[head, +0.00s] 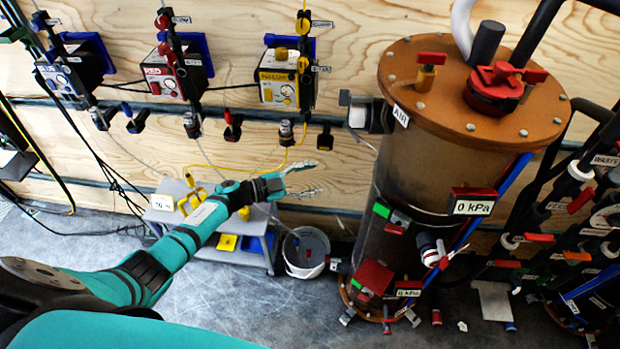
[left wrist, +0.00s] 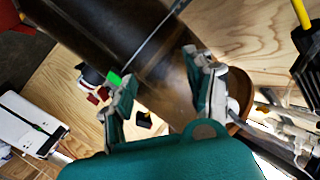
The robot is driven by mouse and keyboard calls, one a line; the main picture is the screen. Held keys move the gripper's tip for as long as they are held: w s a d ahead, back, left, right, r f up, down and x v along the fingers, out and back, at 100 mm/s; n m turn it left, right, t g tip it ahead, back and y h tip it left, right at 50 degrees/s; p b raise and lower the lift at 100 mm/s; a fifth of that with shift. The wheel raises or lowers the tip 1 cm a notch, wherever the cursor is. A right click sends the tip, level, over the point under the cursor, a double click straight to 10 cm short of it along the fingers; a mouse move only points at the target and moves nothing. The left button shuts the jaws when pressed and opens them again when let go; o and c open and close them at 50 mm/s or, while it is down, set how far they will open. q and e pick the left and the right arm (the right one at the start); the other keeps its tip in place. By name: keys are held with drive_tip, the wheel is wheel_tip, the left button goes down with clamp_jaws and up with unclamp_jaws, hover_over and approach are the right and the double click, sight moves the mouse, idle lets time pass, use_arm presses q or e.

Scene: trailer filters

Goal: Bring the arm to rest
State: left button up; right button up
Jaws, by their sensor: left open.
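My left arm reaches in from the lower left in the head view. My left gripper (head: 306,181) is extended toward the plywood wall, to the left of the big brown tank (head: 404,190). Its fingers are spread and nothing is between them. In the left wrist view, the open gripper (left wrist: 160,100) shows its two teal and grey fingers with the dark side of the tank (left wrist: 110,32) behind them. My right gripper does not show in either view.
Blue, red and yellow pump boxes (head: 285,84) hang on the plywood wall. A white bucket (head: 305,252) stands on the floor below the gripper. A low grey stand (head: 163,215) is left of it. Valve pipes (head: 585,190) crowd the right. Open floor lies in front.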

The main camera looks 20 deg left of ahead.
use_arm(q)
drive_tip(key=s+a+f+n+y, duration=0.25)
drive_tip(key=s+f, duration=0.35)
drive_tip(key=f, duration=0.3)
drive_tip(key=s+a+f+n+y+b, duration=0.1)
drive_tip(key=s+f+n+y, duration=0.4)
drive_tip(key=f, duration=0.5)
drive_tip(key=s+a+f+n+y, duration=0.25)
drive_tip(key=s+f, duration=0.35)
drive_tip(key=f, duration=0.3)
drive_tip(key=s+d+f+n+g+y, duration=0.1)
drive_tip(key=s+f+g, duration=0.2)
drive_tip(key=s, duration=0.8)
drive_tip(key=s+d+f+n+g, duration=0.1)
drive_tip(key=s+f+g, duration=0.2)
drive_tip(key=s, duration=0.9)
drive_tip(key=s+d+f+n+g+y+b, duration=0.1)
drive_tip(key=s+f+g, duration=0.3)
drive_tip(key=s+f, duration=0.4)
drive_tip(key=s, duration=0.3)
drive_tip(key=shift+s+d+f+n+y, duration=0.15)
drive_tip(key=shift+s+d+n+y, duration=0.05)
drive_tip(key=shift+d+n+y, duration=0.1)
